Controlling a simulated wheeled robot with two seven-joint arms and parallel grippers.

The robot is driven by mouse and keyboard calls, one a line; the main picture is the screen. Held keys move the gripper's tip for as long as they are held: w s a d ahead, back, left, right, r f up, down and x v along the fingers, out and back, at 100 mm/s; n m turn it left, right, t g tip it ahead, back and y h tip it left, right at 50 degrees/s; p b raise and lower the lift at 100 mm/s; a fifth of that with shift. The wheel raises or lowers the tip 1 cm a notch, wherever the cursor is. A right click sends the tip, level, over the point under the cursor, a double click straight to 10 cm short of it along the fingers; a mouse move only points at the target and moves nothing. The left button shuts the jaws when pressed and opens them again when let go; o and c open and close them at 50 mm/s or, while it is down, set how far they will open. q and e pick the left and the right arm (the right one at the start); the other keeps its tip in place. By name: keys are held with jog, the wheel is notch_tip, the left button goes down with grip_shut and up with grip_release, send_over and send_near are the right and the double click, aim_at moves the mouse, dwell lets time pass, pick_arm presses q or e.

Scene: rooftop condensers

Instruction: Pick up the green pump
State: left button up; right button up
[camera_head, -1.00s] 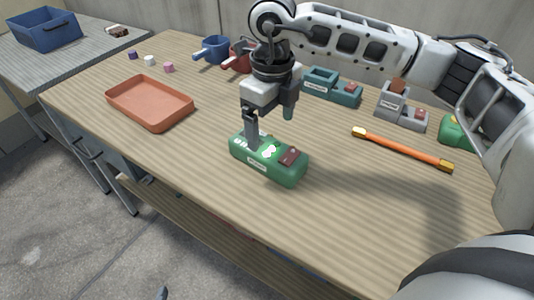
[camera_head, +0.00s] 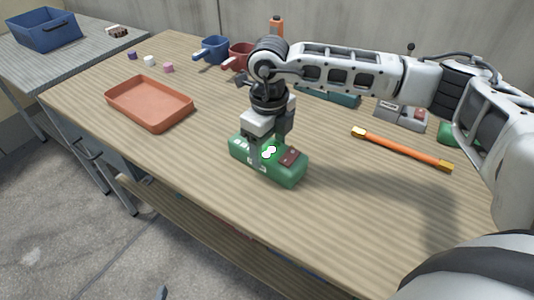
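The green pump (camera_head: 290,173) is a green block with a dark red-brown patch, pale marks and a label on its front side. It lies on the wooden workbench near the middle. My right gripper (camera_head: 269,148) points down over its left half, with one finger at the near side and the other toward the far side. The fingers are spread and hide part of the pump; the far fingertip is hard to see. The pump rests on the bench. My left gripper is not in view.
An orange tray (camera_head: 118,103) lies to the left. An orange bar with yellow ends (camera_head: 400,149) lies to the right. Behind stand blue (camera_head: 215,49) and red (camera_head: 238,56) cups, a teal device (camera_head: 340,97) and a grey device (camera_head: 405,122). Another green object (camera_head: 452,133) is partly hidden by my arm.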

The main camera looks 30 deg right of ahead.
jog(key=c, duration=0.6)
jog(key=shift+r, duration=0.1)
jog(key=shift+c, duration=0.2)
jog(key=shift+r, duration=0.1)
jog(key=shift+w+r, duration=0.1)
jog(key=shift+r, duration=0.5)
jog(key=s+a+r, duration=0.3)
jog(key=a+r, duration=0.3)
jog(key=r, duration=0.1)
jog(key=s+a+r+p, duration=0.1)
jog(key=s+a+r, duration=0.3)
jog(key=a+r, duration=0.2)
jog(key=shift+a+r, duration=0.15)
jog(key=shift+r, duration=0.65)
